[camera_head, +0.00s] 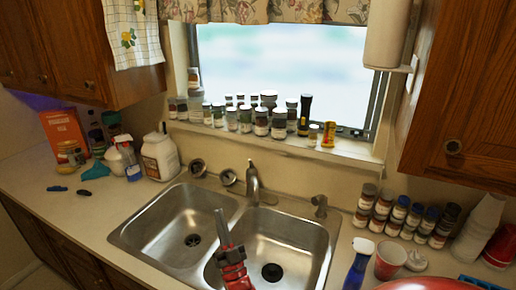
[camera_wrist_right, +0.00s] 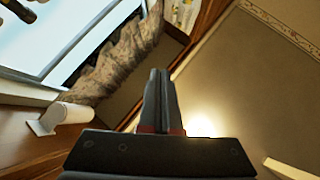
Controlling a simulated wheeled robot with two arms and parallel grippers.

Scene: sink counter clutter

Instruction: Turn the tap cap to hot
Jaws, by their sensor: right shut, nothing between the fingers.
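The tap (camera_head: 254,187) is a brushed-metal faucet behind the double sink (camera_head: 173,238), near the divider between the basins. Its small cap (camera_head: 251,164) stands on top. I cannot read any hot or cold marking on it. My right gripper (camera_head: 219,213) has a red body and grey fingers and points upward over the sink, in front and to the left of the tap, apart from it. Its fingers are shut together with nothing between them, as the right wrist view (camera_wrist_right: 160,75) also shows. The tap is not in the wrist view. My left gripper is not in view.
Several jars line the windowsill (camera_head: 295,145), and more stand on the right counter (camera_head: 400,215) beside a red cup (camera_head: 390,258) and blue spray bottle (camera_head: 357,265). Two round dark-centred fittings (camera_head: 228,177) sit left of the tap. A metal sprayer (camera_head: 320,205) stands right.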

